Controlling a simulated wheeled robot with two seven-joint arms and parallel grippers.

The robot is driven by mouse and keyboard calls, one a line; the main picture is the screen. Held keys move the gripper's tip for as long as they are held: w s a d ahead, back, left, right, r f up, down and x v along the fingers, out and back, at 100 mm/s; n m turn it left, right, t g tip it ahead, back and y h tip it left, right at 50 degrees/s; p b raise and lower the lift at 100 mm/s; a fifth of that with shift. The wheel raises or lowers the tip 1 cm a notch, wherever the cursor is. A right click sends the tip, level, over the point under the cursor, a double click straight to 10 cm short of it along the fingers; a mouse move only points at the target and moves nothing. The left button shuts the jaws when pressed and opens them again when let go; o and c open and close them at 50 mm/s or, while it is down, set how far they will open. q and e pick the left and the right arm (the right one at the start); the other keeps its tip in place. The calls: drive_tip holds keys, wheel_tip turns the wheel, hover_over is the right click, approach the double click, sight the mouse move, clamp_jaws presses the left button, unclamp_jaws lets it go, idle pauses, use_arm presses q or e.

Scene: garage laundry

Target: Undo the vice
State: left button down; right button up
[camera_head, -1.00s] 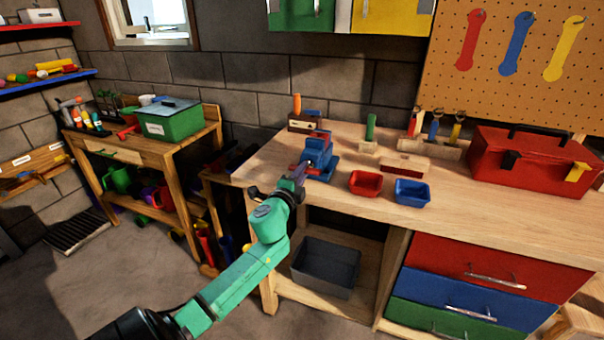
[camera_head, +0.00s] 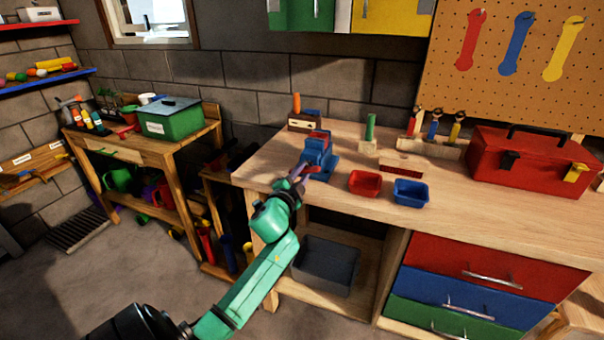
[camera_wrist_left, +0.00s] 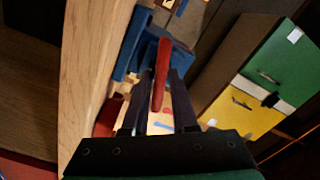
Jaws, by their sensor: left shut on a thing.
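The blue vice (camera_head: 318,152) with red on its top stands at the front left edge of the wooden workbench (camera_head: 300,192). My left gripper (camera_head: 299,174) is at the vice's front side. In the left wrist view the vice's blue body (camera_wrist_left: 147,50) lies ahead of the gripper, and a red handle bar (camera_wrist_left: 161,72) runs between its two dark fingers. The gripper is shut on this red handle. In the head view the handle is too small and covered to make out. My right gripper is in neither view.
A red bin (camera_head: 365,183) and a blue bin (camera_head: 411,192) stand right of the vice. A red toolbox (camera_head: 530,160) is at the right. A grey crate (camera_head: 326,266) sits on the shelf below. The bench between the blue bin and toolbox is mostly clear.

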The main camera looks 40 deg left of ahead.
use_arm(q)
drive_tip(key=shift+r, duration=0.3)
idle(0.5)
drive_tip(key=c, duration=0.8)
unclamp_jaws()
drive_tip(key=shift+w, duration=0.1)
drive_tip(key=shift+c, duration=0.2)
drive_tip(key=shift+f, duration=0.2)
drive_tip(key=b+v, duration=0.1)
drive_tip(key=v, duration=1.3)
drive_tip(key=shift+s+b, duration=0.25)
drive_tip(key=shift+b, duration=0.05)
drive_tip(key=shift+d, duration=0.1)
